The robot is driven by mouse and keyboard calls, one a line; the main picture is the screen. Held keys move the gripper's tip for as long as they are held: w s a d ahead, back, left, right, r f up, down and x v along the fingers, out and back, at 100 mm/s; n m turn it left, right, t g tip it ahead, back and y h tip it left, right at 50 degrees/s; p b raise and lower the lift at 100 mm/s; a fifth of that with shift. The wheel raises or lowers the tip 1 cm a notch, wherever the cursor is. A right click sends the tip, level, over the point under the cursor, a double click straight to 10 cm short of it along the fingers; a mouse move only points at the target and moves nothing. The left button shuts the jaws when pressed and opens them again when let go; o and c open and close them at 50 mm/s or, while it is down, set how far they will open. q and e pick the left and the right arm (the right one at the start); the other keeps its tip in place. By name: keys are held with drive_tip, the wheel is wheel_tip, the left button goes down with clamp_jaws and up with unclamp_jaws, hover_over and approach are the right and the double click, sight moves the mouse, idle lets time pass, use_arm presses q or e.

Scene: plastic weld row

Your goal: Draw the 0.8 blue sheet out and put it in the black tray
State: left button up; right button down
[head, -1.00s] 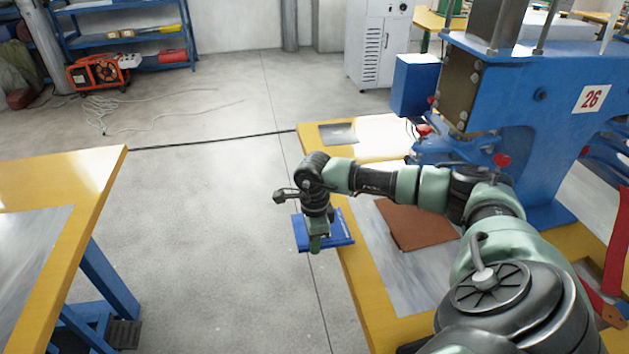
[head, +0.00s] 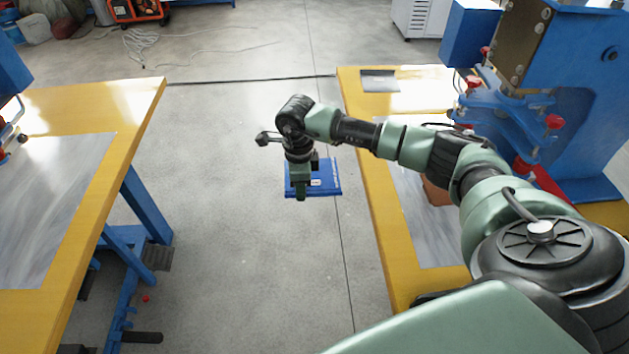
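The blue sheet (head: 328,180) is flat with small pale marks on it and hangs in the air over the floor between the two tables. My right gripper (head: 301,192) points down at its near left part and appears shut on it; the fingers partly hide the sheet. No black tray can be made out in the head view. My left gripper is not in view.
A yellow-edged table (head: 388,257) with a grey plate is on the right, bearing a blue machine (head: 573,120), a brown piece (head: 437,193) and a grey flat piece (head: 380,80). Another yellow-edged table (head: 135,112) is left. The floor between is clear.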

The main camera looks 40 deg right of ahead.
drive_tip(key=shift+w+a+b, duration=0.25)
drive_tip(key=shift+w+a, duration=0.2)
drive_tip(key=shift+a, duration=0.3)
drive_tip(key=shift+w+a+b, duration=0.25)
drive_tip(key=shift+w+a, duration=0.25)
drive_tip(key=shift+a, duration=0.3)
drive_tip(key=shift+w+a+b, duration=0.25)
drive_tip(key=shift+w+a, duration=0.2)
drive_tip(key=shift+a, duration=0.3)
